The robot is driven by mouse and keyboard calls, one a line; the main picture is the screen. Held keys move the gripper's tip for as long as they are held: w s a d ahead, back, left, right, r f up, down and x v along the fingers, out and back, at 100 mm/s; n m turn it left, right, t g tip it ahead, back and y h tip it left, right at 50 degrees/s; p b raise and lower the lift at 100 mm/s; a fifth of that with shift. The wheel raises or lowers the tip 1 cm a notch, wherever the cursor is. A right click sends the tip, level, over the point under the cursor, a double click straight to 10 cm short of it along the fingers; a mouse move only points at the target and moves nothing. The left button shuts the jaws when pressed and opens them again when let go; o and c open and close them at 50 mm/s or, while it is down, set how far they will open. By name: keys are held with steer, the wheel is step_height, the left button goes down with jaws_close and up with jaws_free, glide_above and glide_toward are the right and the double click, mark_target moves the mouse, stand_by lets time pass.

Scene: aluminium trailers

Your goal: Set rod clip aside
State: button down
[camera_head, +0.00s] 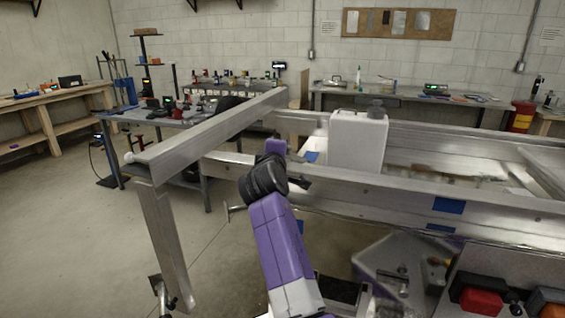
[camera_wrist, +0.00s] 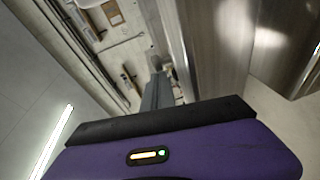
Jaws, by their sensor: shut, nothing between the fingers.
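My gripper shows in the wrist view (camera_wrist: 157,68), with narrow grey fingers shut together and nothing held between them. Its purple housing fills the bottom of that view. In the head view my purple arm reaches up to the aluminium trailer frame (camera_head: 400,187), and its black wrist is in front of the near beam. The fingers are hard to make out there. A bright metal beam (camera_wrist: 210,45) stands close on the right of the fingers in the wrist view. I cannot pick out a rod clip in either view.
A white box (camera_head: 357,143) with a grey knob stands at the frame. A long tongue beam (camera_head: 210,132) runs left to an upright leg (camera_head: 165,240). Open floor lies at left.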

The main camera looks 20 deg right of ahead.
steer(key=shift+w+d, duration=0.2)
steer(key=shift+w, duration=0.1)
stand_by(0.6)
